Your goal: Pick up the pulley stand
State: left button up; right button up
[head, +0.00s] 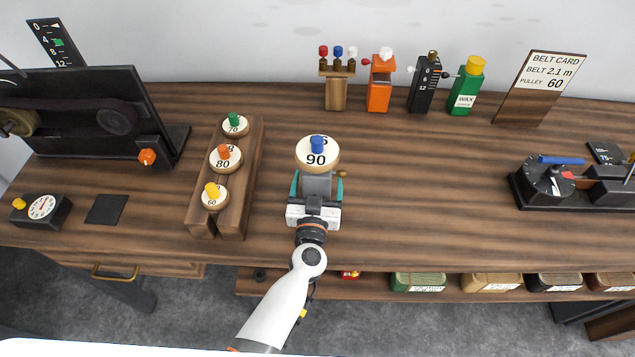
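A round cream-topped pulley marked 90 (331,159) with a blue knob sits near the middle of the bench; what bears it underneath is mostly hidden. A small tan knob shows at its right side. My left gripper (317,177) is just in front of it, its teal fingers wide apart and pointing at it; I cannot tell whether they touch anything. A slotted wooden stand (233,213) to the left holds pulleys marked 70 (245,129), 80 (214,164) and 60 (219,203). My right gripper is not seen.
A black belt machine (85,80) stands at the left, a dial box (42,207) in front of it. At the back are a peg holder (336,95), an orange tool (379,90), a wax bottle (466,92) and a belt card (541,85).

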aim_at(318, 154)
pick_arm(q)
jog(key=shift+s, duration=0.15)
jog(key=shift+c, duration=1.1)
jog(key=c, duration=1.2)
jog(key=shift+r, duration=0.15)
jog(key=shift+c, duration=1)
notch_tip(318, 154, up, 10)
jog(key=p, duration=1.1)
notch_tip(318, 154, down, 8)
jog(key=b, duration=0.6)
jog(key=shift+f, duration=0.35)
jog(key=shift+f+b, duration=0.6)
